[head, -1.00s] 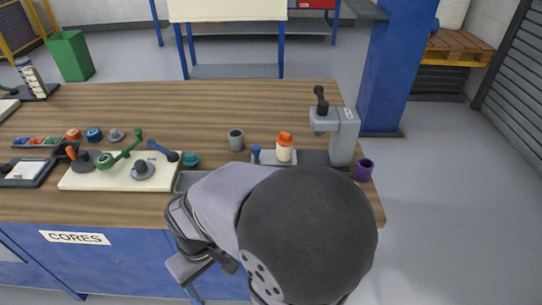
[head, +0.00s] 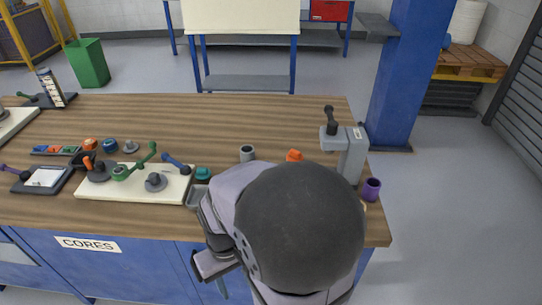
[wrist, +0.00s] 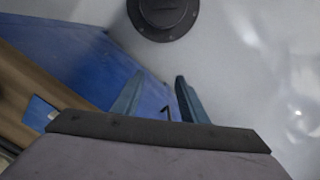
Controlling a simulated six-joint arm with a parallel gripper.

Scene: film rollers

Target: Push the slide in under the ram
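The ram press (head: 352,158), a grey upright block with a dark lever (head: 330,118) on top, stands near the bench's right end. The orange cap (head: 294,155) of a small container shows just left of it. My arm hides the rest of the container and the slide with its blue knob. In the wrist view my gripper (wrist: 156,95) has its two blue-grey fingers apart with nothing between them. It faces the blue bench front and pale floor, away from the slide.
A purple cup (head: 371,189) stands right of the press, near the bench edge. A grey cup (head: 247,153) stands left of the orange cap. A cream board (head: 130,184) with green and blue levers lies further left. The wooden bench top (head: 230,115) behind is clear.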

